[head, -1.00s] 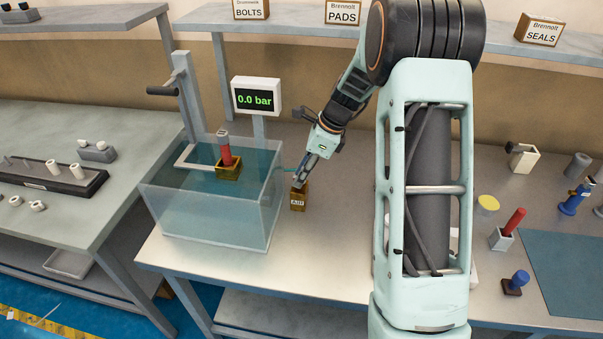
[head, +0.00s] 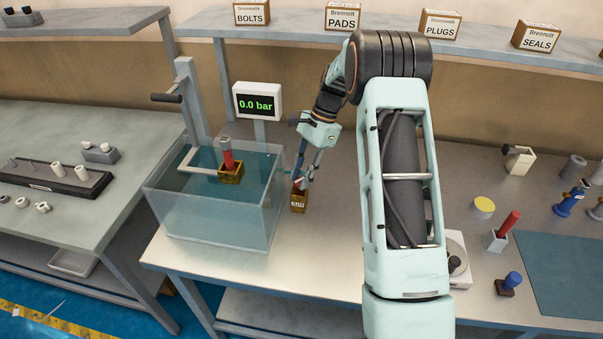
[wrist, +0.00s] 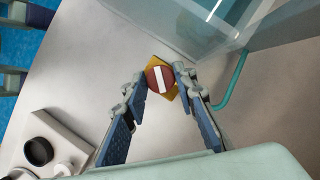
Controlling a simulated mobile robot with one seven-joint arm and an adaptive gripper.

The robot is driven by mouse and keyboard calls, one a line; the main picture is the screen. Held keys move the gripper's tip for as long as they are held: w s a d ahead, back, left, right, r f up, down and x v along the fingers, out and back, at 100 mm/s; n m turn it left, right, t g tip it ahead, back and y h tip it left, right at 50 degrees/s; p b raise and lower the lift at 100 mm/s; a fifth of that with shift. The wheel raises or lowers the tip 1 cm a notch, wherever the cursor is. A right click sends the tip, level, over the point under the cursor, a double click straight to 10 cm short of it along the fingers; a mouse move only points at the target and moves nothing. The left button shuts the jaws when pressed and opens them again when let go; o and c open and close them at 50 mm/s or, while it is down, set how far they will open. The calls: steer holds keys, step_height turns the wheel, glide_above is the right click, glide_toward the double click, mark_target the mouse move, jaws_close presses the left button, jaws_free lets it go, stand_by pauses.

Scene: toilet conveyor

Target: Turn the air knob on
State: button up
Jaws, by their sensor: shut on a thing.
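The air knob (wrist: 158,80) is a round red disc with a white bar, on top of a small brass-coloured block (head: 299,203). The block stands on the bench just right of the water tank. My gripper (wrist: 160,76) has one finger on each side of the knob in the wrist view and is shut on it. In the head view my gripper (head: 300,181) points down at the block and mostly hides the knob. The pressure display (head: 257,102) reads 0.0 bar.
The clear water tank (head: 212,220) is close on the left, holding a brass block with a red-topped part (head: 229,160). A teal hose (wrist: 234,82) runs beside the knob block. A white device with a black knob (wrist: 40,150) stands to the right in the head view. Bench in front is clear.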

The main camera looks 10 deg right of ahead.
steer(key=n, duration=0.2)
steer(key=n+g+h, duration=0.1)
steer(key=n, duration=0.1)
steer(key=shift+w+a+n+g+p, duration=0.1)
steer(key=shift+n+g+p, duration=0.2)
steer(key=shift+p, duration=0.05)
steer(key=shift+a+n+g+h, duration=0.1)
steer(key=shift+n+g+h, duration=0.35)
steer(key=shift+n, duration=1.45)
steer(key=shift+h, duration=0.25)
steer(key=o, duration=1.1)
